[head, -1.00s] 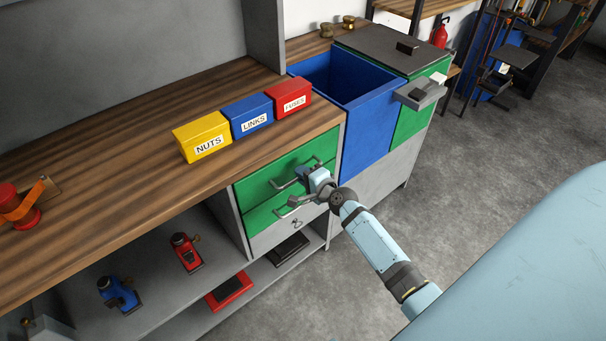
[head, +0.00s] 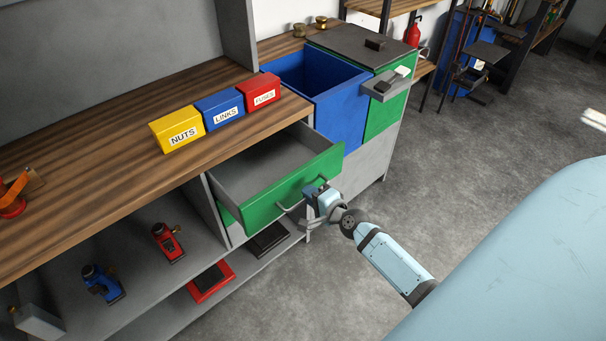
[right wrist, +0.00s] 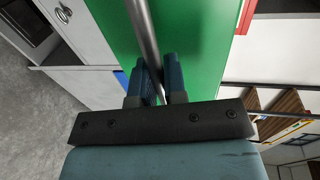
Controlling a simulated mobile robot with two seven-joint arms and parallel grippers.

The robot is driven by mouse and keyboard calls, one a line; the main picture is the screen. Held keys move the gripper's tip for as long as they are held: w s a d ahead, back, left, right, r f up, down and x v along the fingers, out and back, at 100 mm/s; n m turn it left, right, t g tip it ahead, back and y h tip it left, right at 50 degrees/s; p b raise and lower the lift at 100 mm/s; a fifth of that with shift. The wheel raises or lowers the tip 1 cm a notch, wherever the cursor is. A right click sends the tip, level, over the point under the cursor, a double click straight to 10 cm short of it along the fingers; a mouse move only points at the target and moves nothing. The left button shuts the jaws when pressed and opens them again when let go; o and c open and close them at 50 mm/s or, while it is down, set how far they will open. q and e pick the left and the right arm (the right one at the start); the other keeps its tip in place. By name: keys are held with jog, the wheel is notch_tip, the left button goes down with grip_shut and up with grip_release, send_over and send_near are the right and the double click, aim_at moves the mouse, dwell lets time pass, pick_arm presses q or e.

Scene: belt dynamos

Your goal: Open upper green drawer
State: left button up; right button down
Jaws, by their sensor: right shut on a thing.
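The upper green drawer (head: 292,190) stands pulled out from the cabinet under the wooden bench, and its grey inside shows, looking empty. Its metal bar handle (head: 290,208) is on the front. My right gripper (head: 312,191) is at this handle. In the right wrist view the blue fingers of my right gripper (right wrist: 161,82) are shut around the handle bar (right wrist: 146,35), in front of the green drawer front (right wrist: 190,45). My left gripper is not in view.
Yellow NUTS (head: 177,130), blue LINKS (head: 219,109) and red FUSES (head: 260,92) boxes stand on the bench (head: 130,165). An open blue bin (head: 342,110) is right of the drawer. Red and blue devices (head: 167,242) sit on the shelf below. The floor in front is clear.

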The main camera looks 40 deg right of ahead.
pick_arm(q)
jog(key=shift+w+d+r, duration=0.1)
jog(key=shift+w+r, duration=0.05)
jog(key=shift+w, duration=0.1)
pick_arm(e)
jog(key=shift+f+v, duration=0.15)
jog(key=shift+v, duration=0.6)
jog(key=shift+f+v, duration=0.15)
jog(key=shift+v, duration=0.55)
jog(key=c, duration=1.2)
grip_release()
jog(key=shift+s, duration=0.1)
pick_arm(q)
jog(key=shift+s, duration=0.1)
pick_arm(e)
jog(key=shift+s, duration=0.1)
pick_arm(q)
jog(key=shift+b, duration=0.35)
pick_arm(e)
jog(key=v, duration=1.3)
jog(key=shift+s+d, duration=0.15)
jog(key=shift+s, duration=0.15)
